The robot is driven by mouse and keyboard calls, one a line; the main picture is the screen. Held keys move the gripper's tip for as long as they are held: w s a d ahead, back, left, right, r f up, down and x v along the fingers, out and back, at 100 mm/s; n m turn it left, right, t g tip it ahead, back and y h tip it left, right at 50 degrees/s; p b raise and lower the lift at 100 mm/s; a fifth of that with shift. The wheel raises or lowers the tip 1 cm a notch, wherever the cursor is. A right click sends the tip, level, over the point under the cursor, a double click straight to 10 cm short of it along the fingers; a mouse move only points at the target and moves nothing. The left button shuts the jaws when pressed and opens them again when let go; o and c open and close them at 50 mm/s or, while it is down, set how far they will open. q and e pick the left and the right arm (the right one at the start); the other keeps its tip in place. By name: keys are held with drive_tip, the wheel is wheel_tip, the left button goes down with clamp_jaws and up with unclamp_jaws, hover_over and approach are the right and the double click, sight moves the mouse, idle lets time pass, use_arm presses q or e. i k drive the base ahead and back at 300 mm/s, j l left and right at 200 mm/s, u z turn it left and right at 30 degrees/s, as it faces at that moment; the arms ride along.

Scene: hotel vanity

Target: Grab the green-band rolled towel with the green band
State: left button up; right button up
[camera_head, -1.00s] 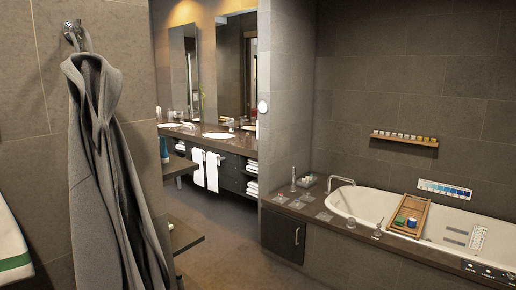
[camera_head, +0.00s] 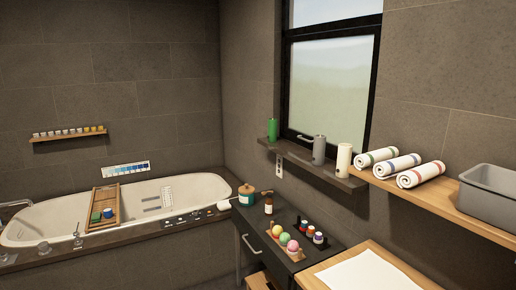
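Three white rolled towels lie side by side on a wooden wall shelf at the right. The leftmost rolled towel (camera_head: 376,157) has a band that looks green. The middle rolled towel (camera_head: 398,166) has a blue band. The right rolled towel (camera_head: 421,174) has a red band. Neither of my grippers is in view.
A grey bin (camera_head: 490,195) stands on the wooden shelf (camera_head: 452,205) right of the towels. A window ledge (camera_head: 325,172) left of the towels holds green, grey and cream cylinders. Below are a dark cabinet (camera_head: 262,228) with coloured balls and bottles, and a wooden-edged table (camera_head: 312,281). A bathtub (camera_head: 60,229) is at left.

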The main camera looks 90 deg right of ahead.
sight(362, 162)
drive_tip(key=z, duration=3.6)
drive_tip(key=i+j, duration=0.2)
drive_tip(key=j, duration=0.15)
drive_tip(key=i+j+z, duration=0.1)
drive_tip(key=j, duration=0.2)
drive_tip(key=i+j, duration=0.25)
drive_tip(key=j+z, duration=0.05)
drive_tip(key=j, duration=0.05)
